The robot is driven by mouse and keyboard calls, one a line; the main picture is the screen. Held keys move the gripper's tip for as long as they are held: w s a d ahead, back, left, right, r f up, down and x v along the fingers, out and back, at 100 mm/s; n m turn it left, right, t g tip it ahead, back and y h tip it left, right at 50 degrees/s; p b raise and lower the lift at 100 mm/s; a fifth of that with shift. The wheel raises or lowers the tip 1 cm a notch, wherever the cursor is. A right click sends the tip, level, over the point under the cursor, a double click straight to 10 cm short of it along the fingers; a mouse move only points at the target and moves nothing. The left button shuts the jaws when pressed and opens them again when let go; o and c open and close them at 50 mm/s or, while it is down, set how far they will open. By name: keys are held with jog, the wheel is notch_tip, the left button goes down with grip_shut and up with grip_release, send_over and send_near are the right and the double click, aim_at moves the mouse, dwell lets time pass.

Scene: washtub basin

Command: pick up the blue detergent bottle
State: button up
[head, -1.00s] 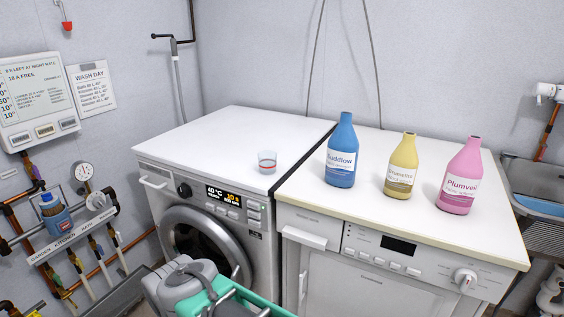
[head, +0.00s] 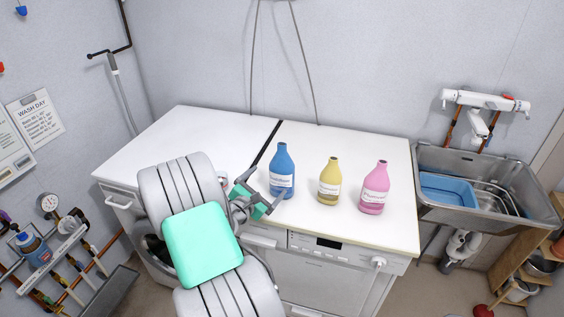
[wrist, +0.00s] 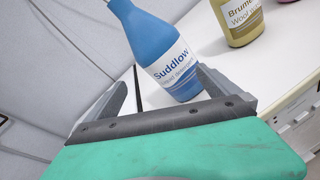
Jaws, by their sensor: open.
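The blue detergent bottle (head: 282,170) stands upright on the right-hand white worktop, near its left edge. Its label reads "Suddlow" in the wrist view (wrist: 172,58). My gripper (head: 262,190) is just left of and in front of the bottle, with its jaws apart. In the wrist view my gripper's two fingers (wrist: 165,92) reach toward the bottle, one on each side of its lower part. Nothing is held.
A yellow bottle (head: 330,182) and a pink bottle (head: 374,188) stand in a row to the right of the blue one. A metal sink (head: 487,205) with a blue basin (head: 449,189) is further right. The worktop behind the bottles is clear.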

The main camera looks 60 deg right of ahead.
aim_at(279, 176)
jog(key=d+n, duration=0.1)
jog(key=n, duration=0.1)
jog(key=s+d+n+h, duration=0.1)
jog(key=n, duration=0.1)
jog(key=s+d+r+n+h, duration=0.1)
jog(key=shift+s+d+n+t+p, duration=0.1)
jog(key=shift+s+n+t+p, duration=0.1)
jog(key=shift+n+t+p, duration=0.2)
jog(key=d, duration=0.2)
jog(key=d+p, duration=0.1)
jog(key=d, duration=0.1)
jog(key=d+p, duration=0.1)
jog(key=d, duration=0.2)
jog(key=shift+w+d, duration=0.1)
jog(key=shift+w, duration=0.15)
jog(key=c, duration=2.1)
jog(key=shift+r, duration=0.15)
